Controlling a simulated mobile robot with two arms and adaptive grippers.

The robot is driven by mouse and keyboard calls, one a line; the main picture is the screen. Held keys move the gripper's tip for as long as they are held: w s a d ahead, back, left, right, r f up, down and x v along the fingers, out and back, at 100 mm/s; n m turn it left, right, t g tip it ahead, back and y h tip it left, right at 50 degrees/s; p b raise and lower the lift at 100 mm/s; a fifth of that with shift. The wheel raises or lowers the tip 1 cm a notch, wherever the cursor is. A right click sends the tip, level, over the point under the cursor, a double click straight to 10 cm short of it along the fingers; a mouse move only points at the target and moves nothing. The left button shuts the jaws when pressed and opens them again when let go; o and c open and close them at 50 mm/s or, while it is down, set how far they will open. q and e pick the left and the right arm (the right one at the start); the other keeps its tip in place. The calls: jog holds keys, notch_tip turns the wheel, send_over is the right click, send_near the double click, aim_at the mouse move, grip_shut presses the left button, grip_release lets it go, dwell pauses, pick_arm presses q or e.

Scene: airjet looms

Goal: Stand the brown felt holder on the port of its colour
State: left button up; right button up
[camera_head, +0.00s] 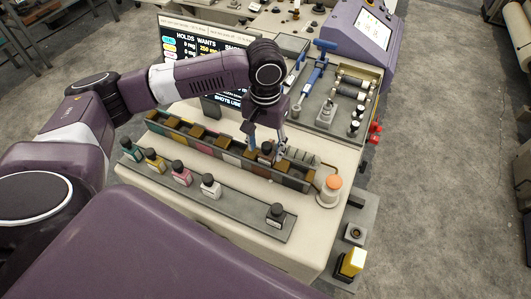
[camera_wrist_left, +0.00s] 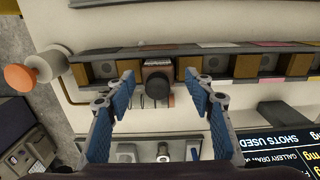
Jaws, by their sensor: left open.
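A small holder with a black cap and a brown-looking body (camera_head: 265,152) stands in the long multi-coloured rack (camera_head: 228,158). It also shows in the left wrist view (camera_wrist_left: 156,84), between brown blocks of the rack. My left gripper (camera_head: 267,146) is open just above the rack, pointing down. In the left wrist view its two blue-padded fingers (camera_wrist_left: 158,80) are spread on either side of the capped holder, with gaps visible. The felt itself is too small to make out. My right gripper is not in view.
Several capped bottles, green, yellow, pink and white among them, stand on the front ledge (camera_head: 240,224). An orange-topped knob (camera_head: 332,183) is at the rack's right end. Behind are a tool tray (camera_head: 345,130) and a dark text screen (camera_head: 190,50).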

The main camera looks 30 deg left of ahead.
pick_arm(q)
notch_tip(320, 180, up, 10)
jog(key=shift+r+b, duration=0.2)
jog(key=shift+b, duration=0.5)
